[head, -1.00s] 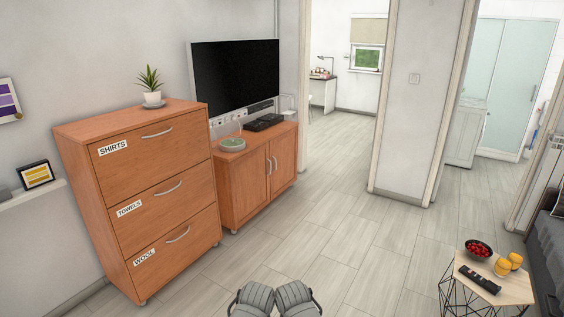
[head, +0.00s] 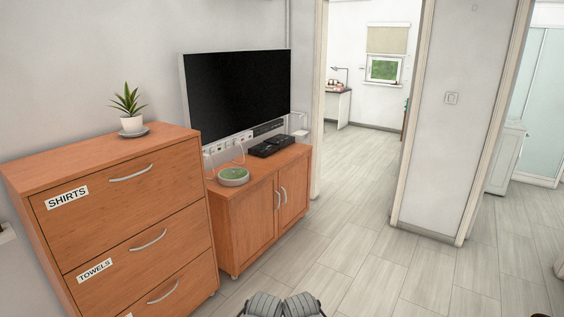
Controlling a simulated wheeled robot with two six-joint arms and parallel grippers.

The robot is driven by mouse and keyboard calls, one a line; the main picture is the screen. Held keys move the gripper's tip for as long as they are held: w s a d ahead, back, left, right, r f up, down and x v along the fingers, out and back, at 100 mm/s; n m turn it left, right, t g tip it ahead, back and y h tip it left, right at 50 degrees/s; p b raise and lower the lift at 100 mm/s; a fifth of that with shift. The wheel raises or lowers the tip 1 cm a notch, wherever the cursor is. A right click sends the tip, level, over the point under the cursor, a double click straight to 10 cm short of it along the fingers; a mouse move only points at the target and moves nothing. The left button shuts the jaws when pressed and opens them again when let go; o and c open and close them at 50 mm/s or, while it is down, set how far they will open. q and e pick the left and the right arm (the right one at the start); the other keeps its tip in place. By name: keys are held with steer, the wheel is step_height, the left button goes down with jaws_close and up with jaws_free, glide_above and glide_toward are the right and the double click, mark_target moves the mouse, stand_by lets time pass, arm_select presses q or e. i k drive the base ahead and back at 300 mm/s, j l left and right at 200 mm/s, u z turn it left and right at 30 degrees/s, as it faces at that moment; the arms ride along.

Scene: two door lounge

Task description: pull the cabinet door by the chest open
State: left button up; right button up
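The low wooden cabinet (head: 222,204) stands against the wall, just right of the chest of drawers (head: 98,172). Its door by the chest (head: 252,220) is shut, with a vertical silver handle (head: 278,200) near its right edge. The other cabinet door (head: 295,195) is also shut, and its handle (head: 284,195) is close beside the first. The chest hides part of the cabinet's left side. Only grey parts of my own arms show at the bottom edge, well short of the cabinet. Neither gripper can be made out.
The chest has drawers labelled SHIRTS and TOWELS, all shut, and a potted plant (head: 131,116) on top. The floor (head: 350,255) before the doors is clear.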

mark_target(253, 214)
steer(key=i, duration=3.9)
steer(key=i+z, duration=0.1)
steer(key=z, duration=0.35)
